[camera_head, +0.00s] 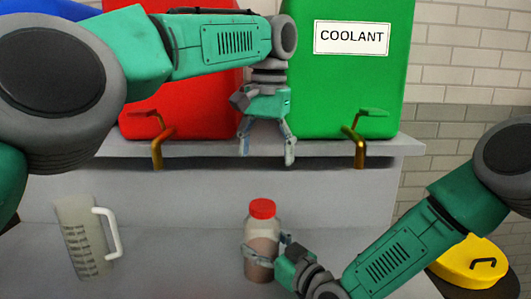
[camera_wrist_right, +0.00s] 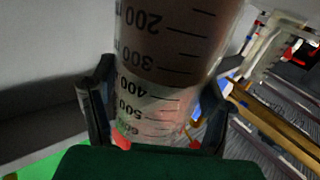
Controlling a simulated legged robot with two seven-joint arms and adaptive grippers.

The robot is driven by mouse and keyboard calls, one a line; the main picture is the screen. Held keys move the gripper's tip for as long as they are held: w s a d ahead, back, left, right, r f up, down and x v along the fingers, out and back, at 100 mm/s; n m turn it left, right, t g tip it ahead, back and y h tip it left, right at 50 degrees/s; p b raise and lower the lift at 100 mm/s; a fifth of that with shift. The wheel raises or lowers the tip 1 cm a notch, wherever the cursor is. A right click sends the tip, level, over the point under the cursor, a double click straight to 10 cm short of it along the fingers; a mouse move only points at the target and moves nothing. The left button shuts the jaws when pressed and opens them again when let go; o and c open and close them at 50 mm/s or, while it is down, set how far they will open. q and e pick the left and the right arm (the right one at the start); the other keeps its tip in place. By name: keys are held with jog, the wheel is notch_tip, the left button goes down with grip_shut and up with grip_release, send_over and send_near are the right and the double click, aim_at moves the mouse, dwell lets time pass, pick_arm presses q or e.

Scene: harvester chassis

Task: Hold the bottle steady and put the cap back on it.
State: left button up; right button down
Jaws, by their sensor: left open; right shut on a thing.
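The bottle (camera_head: 260,270) is clear with brown contents and stands upright on the grey surface in the head view. The red cap (camera_head: 262,208) sits on top of its neck; I cannot tell whether it is screwed on. My right gripper (camera_head: 264,252) is shut around the bottle's middle from the right. In the right wrist view the bottle's marked wall (camera_wrist_right: 165,60) is between the fingers of my right gripper (camera_wrist_right: 155,112). My left gripper (camera_head: 268,156) is open and empty, pointing down above the cap with a gap between.
A measuring jug (camera_head: 80,240) with a white handle stands at the left. A red container (camera_head: 200,90) and a green container labelled COOLANT (camera_head: 345,90) stand on the shelf (camera_head: 215,149) behind, with taps jutting forward. A yellow lid-like object (camera_head: 468,264) is at the right.

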jog(key=shift+c, duration=0.7)
grip_release()
jog(key=shift+d, duration=0.1)
jog(key=v, duration=1.2)
